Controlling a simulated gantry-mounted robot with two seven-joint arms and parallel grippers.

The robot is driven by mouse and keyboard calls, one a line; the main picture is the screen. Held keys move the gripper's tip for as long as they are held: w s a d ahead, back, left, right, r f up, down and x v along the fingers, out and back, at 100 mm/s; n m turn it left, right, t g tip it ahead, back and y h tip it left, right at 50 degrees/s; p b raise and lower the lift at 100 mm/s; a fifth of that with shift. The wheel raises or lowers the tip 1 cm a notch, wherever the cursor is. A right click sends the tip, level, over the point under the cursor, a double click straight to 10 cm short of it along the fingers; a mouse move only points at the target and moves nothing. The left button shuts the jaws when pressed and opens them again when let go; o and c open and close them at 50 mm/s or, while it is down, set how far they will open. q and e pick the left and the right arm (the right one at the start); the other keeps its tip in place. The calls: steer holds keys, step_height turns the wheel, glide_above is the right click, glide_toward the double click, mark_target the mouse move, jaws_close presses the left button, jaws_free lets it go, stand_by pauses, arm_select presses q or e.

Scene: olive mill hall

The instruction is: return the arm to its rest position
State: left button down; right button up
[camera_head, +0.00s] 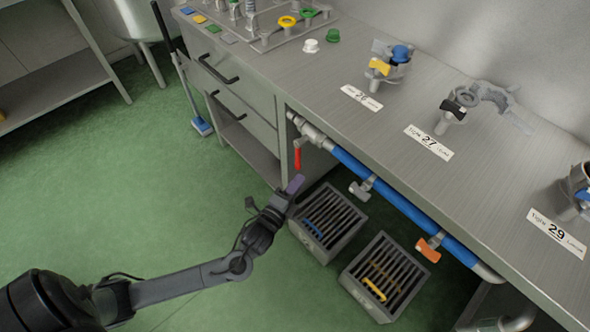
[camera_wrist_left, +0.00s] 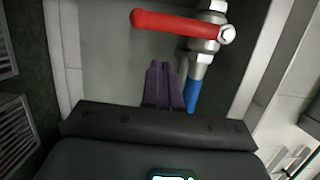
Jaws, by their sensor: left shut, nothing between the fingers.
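My left arm comes in from the lower left in the head view. Its gripper (camera_head: 294,184) is in front of the bench, below the red valve handle (camera_head: 297,158). The purple fingers are together with nothing between them. In the left wrist view the closed fingers (camera_wrist_left: 164,84) point toward the pipe, and the red handle (camera_wrist_left: 176,22) lies across above them. A gap seems to separate the fingertips from the handle. My right gripper is in neither view.
A blue pipe (camera_head: 400,205) with a grey valve handle (camera_head: 361,190) and an orange one (camera_head: 429,250) runs under the bench edge. Two slatted crates (camera_head: 330,255) (camera_head: 352,287) stand on the floor below. The green floor (camera_head: 150,190) at left is mostly clear.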

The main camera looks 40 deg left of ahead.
arm_select(q)
steer(key=s+p, duration=0.3)
steer(key=s, duration=0.6)
steer(key=s+d+r+n+g+p, duration=0.1)
steer(key=d+r+n+g+p, duration=0.15)
steer(key=r+p, duration=0.5)
steer(key=s+d+r+n+g+p, duration=0.1)
steer(key=r+n+g+p, duration=0.1)
steer(key=r+n+p, duration=0.35)
steer(key=s+d+r+n+g+h+p, duration=0.2)
steer(key=s+n+g, duration=0.5)
steer(key=s+g, duration=0.4)
step_height(320, 180, up, 38)
steer(key=s+t+p, duration=0.1)
steer(key=p, duration=3.7)
steer(key=shift+d+r, duration=0.15)
